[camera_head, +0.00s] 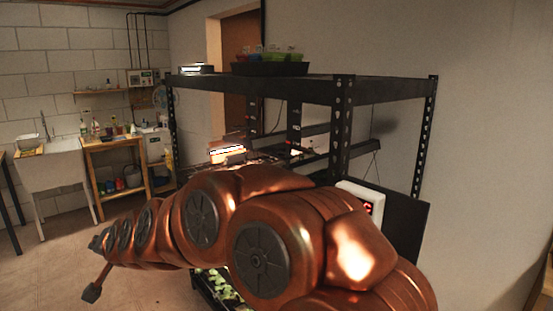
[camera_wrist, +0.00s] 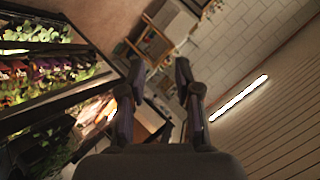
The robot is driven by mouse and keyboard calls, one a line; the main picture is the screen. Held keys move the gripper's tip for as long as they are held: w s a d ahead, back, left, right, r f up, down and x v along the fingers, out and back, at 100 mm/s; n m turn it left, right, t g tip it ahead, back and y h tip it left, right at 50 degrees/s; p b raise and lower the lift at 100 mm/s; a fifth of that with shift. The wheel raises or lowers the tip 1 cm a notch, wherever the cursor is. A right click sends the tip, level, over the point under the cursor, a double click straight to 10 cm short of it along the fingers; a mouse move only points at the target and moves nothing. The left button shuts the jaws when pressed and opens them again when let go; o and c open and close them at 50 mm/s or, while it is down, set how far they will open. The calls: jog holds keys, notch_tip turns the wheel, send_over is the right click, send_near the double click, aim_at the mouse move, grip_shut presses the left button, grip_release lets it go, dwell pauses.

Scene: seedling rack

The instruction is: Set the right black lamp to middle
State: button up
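The black seedling rack (camera_head: 343,125) stands in the centre of the head view. Inside it, behind my copper arm, a bright lit lamp strip (camera_head: 227,151) shows, and a smaller glow (camera_head: 295,152) shows to its right. Two dark upright strips with small pale marks, a left one (camera_head: 252,115) and a right one (camera_head: 294,118), stand above them. I cannot tell which lamp is the right one or its height setting. In the wrist view my gripper (camera_wrist: 160,70) is open, its two dark fingers apart with nothing between them.
A dark tray with colourful pots (camera_head: 270,68) stands on the rack's top. A white box with a red display (camera_head: 362,203) is at the rack's right. Lit plants (camera_wrist: 45,70) show left in the wrist view. A sink (camera_head: 52,165) and wooden table (camera_head: 112,150) stand far left.

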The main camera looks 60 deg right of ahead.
jog(key=w+d+r+m+t+h, duration=0.1)
jog(key=w+d+r+m+h, duration=0.15)
jog(key=d, duration=0.45)
jog(key=w+d+r+m+t+h, duration=0.1)
jog(key=d+r+m+h, duration=0.25)
jog(key=d, duration=0.35)
jog(key=m+g+h, duration=1.2)
jog(key=m+h, duration=0.1)
jog(key=m, duration=0.4)
send_near(277, 157)
jog(key=d, duration=0.3)
jog(key=shift+w+d+r+p, duration=0.25)
jog(key=shift+d+p, duration=0.1)
jog(key=shift+d, duration=0.9)
jog(key=shift+w+d+r+p, duration=0.2)
jog(key=shift+w+d+p, duration=0.15)
jog(key=shift+d, duration=0.85)
jog(key=shift+w+d+r+p, duration=0.2)
jog(key=shift+d+p, duration=0.15)
jog(key=shift+d, duration=0.9)
grip_shut()
